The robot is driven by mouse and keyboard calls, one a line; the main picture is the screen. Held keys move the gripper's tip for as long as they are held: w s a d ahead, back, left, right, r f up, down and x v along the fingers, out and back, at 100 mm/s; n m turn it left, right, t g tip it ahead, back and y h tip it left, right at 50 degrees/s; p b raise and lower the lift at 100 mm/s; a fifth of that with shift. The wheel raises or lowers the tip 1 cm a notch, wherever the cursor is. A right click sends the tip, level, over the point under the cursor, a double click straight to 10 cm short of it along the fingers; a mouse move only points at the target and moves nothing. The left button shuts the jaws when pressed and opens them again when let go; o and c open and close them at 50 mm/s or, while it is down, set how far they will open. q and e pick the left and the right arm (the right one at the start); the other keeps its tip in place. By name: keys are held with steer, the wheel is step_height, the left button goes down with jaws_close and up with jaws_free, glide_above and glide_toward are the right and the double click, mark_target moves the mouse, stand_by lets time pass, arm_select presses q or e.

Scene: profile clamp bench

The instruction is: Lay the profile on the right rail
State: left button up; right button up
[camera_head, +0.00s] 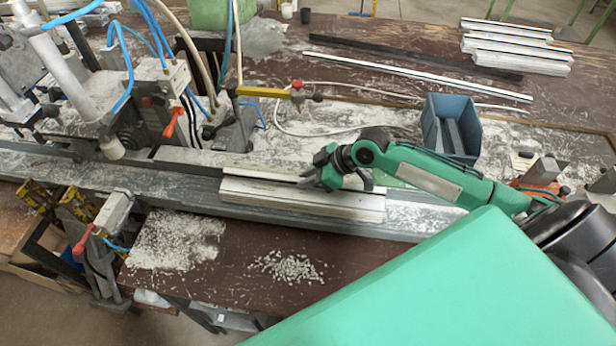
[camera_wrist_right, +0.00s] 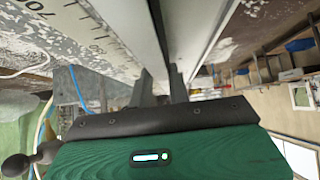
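The white grooved profile (camera_head: 300,203) lies lengthwise along the grey rail (camera_head: 425,223), at the middle of the head view. I cannot tell whether it rests fully on the rail or is just above it. My right gripper (camera_head: 311,178) reaches in from the right, at the top of the profile. In the right wrist view, its two fingers (camera_wrist_right: 163,88) stand close together around a thin wall of the profile (camera_wrist_right: 190,30) and look shut on it. The fingertips are partly hidden by the hand in the head view. My left gripper is not in view.
A clamp machine (camera_head: 150,105) with hoses and red levers stands at the left. A blue bin (camera_head: 450,128) stands behind my right arm. More white profiles (camera_head: 515,48) lie at the back right. White chips (camera_head: 287,267) lie on the brown bench in front.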

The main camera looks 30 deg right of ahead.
steer(key=o, duration=0.4)
steer(key=shift+s+f, duration=0.2)
steer(key=shift+c, duration=0.2)
steer(key=shift+o, duration=0.4)
steer(key=shift+s+a, duration=0.1)
steer(key=shift+w+r, duration=0.2)
steer(key=shift+r, duration=0.4)
steer(key=shift+d+r, duration=0.1)
steer(key=shift+d, duration=0.35)
steer(key=b+v, duration=0.2)
steer(key=v, duration=0.7)
steer(key=shift+s+d+r, duration=0.15)
steer(key=shift+s+r, duration=0.1)
steer(key=shift+r, duration=0.05)
steer(key=shift+s+d+r, duration=0.15)
steer(key=shift+r, duration=0.2)
steer(key=shift+s+d+r, duration=0.15)
steer(key=shift+r, duration=0.2)
